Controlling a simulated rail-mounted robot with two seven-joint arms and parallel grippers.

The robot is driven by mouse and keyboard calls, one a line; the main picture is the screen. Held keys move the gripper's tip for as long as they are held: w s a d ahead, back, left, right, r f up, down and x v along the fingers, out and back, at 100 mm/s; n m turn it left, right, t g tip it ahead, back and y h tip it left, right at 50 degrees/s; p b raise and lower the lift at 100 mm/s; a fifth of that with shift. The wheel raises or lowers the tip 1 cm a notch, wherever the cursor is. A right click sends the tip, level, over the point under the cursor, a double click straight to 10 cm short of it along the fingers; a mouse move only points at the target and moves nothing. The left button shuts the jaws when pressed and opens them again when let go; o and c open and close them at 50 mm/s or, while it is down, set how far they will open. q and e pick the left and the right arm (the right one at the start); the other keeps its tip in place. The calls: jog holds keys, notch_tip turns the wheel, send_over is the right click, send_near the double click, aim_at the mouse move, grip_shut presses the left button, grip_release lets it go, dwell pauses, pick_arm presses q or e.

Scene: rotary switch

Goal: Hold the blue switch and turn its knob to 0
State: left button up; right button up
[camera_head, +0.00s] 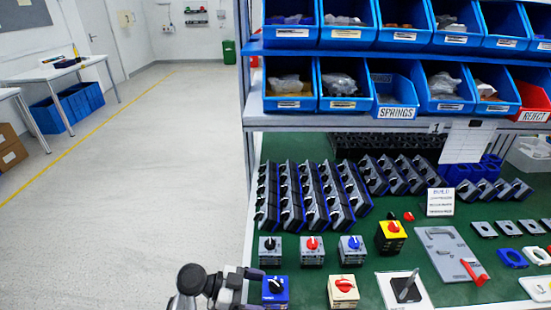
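The blue switch (275,294) has a blue box body and a black knob on top. It stands at the near left of the green bench, close to its left edge. The knob's setting is too small to read. My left gripper (254,289) comes in from the bottom left, just left of the blue switch. Its fingers look apart, pointing toward the switch, with a gap between the gripper and the body. The lower part of the gripper is cut off by the picture edge. My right gripper is not in view.
A cream switch with a red knob (343,290) stands right of the blue switch. Behind are grey switches with black (269,248), red (311,249) and blue (350,248) knobs, and a yellow one (391,236). Blue bins (290,88) sit on shelves above.

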aim_at(271, 293)
pick_arm(q)
jog(key=shift+b+x, duration=0.4)
jog(key=shift+x, duration=0.65)
jog(key=shift+b+x, duration=0.35)
jog(key=shift+x, duration=0.6)
jog(key=shift+c, duration=0.5)
jog(key=c, duration=0.5)
jog(key=shift+o, duration=0.2)
jog(key=shift+r, duration=0.1)
jog(key=shift+r, duration=0.15)
jog(key=shift+r, duration=0.1)
